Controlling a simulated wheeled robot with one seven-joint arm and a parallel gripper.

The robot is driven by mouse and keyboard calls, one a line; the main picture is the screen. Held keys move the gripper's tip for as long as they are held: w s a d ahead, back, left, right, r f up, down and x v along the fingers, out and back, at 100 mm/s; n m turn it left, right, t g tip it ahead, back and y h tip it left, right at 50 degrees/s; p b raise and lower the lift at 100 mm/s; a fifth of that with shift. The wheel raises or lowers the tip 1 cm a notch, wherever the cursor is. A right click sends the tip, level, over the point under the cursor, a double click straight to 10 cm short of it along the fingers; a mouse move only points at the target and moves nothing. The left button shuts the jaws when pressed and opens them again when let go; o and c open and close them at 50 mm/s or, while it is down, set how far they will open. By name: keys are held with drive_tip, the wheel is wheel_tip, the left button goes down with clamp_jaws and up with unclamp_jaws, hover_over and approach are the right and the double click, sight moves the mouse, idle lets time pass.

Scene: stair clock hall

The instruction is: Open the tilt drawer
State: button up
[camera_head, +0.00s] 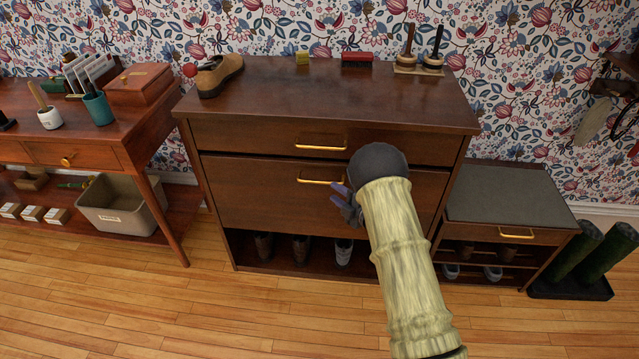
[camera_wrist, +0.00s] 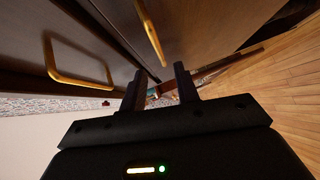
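The tilt drawer (camera_head: 260,199) is the large lower front of the brown cabinet, and it looks shut. Its brass bar handle (camera_head: 318,181) runs across near the top of the front. My gripper (camera_head: 337,194) is in front of this drawer, close to the right end of the handle and slightly below it; part of it is hidden behind my arm. In the wrist view, my gripper (camera_wrist: 161,72) has its fingers apart with nothing between them. The handle shows above the fingertips (camera_wrist: 152,31), outside the gap.
A shallower drawer (camera_head: 240,137) with its own brass handle (camera_head: 320,147) sits above; that handle also shows at left in the wrist view (camera_wrist: 75,78). Shoes (camera_head: 300,249) stand below. A low bench (camera_head: 505,194) is at right, a side table (camera_head: 85,130) at left. Floor in front is clear.

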sight(321, 183)
drive_tip(key=x, duration=0.8)
drive_tip(key=shift+w+a+b, duration=0.25)
drive_tip(key=shift+a+b, duration=0.05)
drive_tip(key=shift+b, duration=0.1)
clamp_jaws()
